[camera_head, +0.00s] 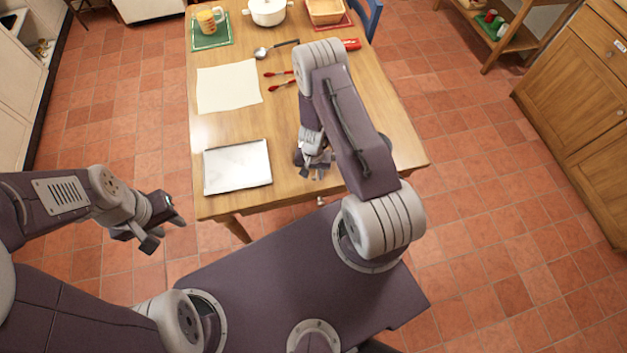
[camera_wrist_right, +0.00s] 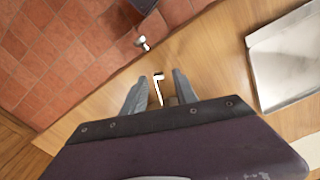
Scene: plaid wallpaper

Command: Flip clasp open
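No clasp can be made out for certain. In the right wrist view a small white L-shaped piece (camera_wrist_right: 158,88) shows between the fingers of my right gripper (camera_wrist_right: 158,92), with gaps on both sides. I cannot tell whether it is the clasp. A small metallic knob (camera_wrist_right: 142,42) sticks out past the table edge. In the head view my right gripper (camera_head: 318,174) is low over the table's front edge, right of the metal tray (camera_head: 238,166); its fingers are apart. My left gripper (camera_head: 166,226) is open and empty, off the table to the left.
The wooden table (camera_head: 215,130) holds a cream sheet (camera_head: 228,86), a ladle (camera_head: 265,52), red-handled utensils (camera_head: 281,84), a white pot (camera_head: 267,10) and a mug (camera_head: 209,20) on a green mat. A wooden cabinet (camera_head: 575,90) stands at the right. The floor between is clear.

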